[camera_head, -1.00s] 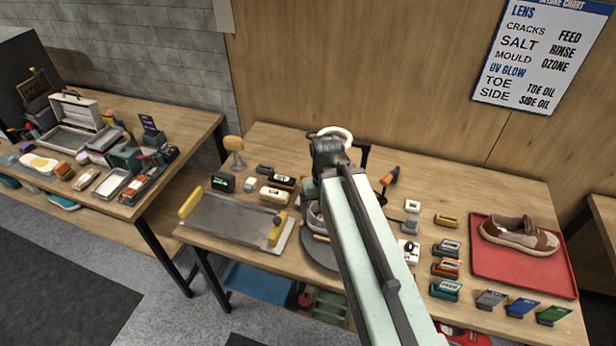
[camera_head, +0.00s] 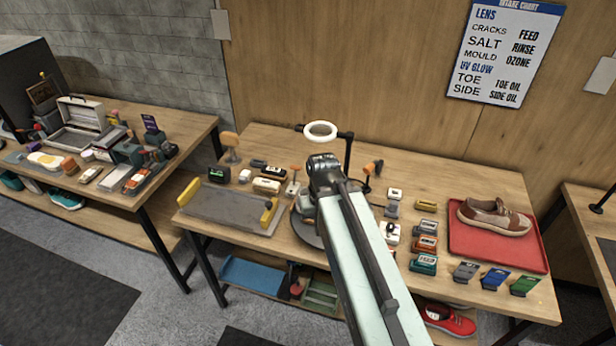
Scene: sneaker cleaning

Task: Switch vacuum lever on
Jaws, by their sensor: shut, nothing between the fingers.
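No part is clearly marked as the vacuum lever. A small pale device with an orange top (camera_head: 295,170) stands on the middle table, just left of my arm's dark end joint. A second orange-tipped piece (camera_head: 374,167) stands right of that joint, near the black lamp post. I cannot tell whether either is the vacuum lever, or whether it is on or off. My mint-green arm reaches from the bottom edge up over the middle table. My gripper's fingers are hidden behind the arm. A dark round plate (camera_head: 305,232) is partly covered by my arm.
A white ring lamp (camera_head: 320,131) stands behind my arm joint. A grey tray (camera_head: 220,208) with yellow ends lies left. Small labelled blocks (camera_head: 424,243) and a red tray (camera_head: 480,255) with a brown shoe (camera_head: 495,217) lie right. Bare tabletop runs along the back.

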